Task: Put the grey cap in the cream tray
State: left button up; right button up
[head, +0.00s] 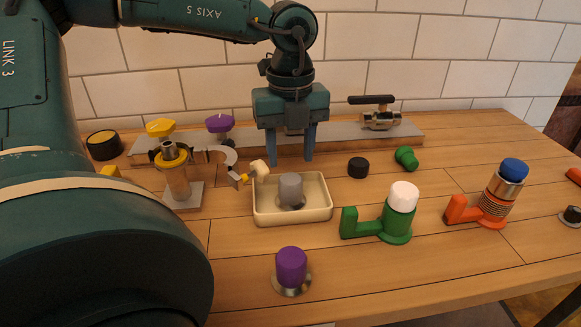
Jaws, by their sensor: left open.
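The grey cap (291,187) stands upright inside the cream tray (293,219), near its middle. The tray is a shallow rectangular box on the wooden table. My left gripper (291,160) points down with its two blue fingers apart, just above and behind the cap in the picture. The fingers look empty. The cap's foot is partly hidden by the tray's front wall. My right gripper is not in view.
A purple cap (291,266) stands in front of the tray. A green holder (364,228) with a white cap is to its right, and an orange holder (466,211) with a blue cap farther right. A brass valve stand (177,180) is at left. A metal rail (345,133) runs behind.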

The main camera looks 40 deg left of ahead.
aim_at(290, 178)
pick_arm(q)
notch_tip(290, 178, up, 7)
jog(key=shift+f, duration=0.2)
dwell(0.6)
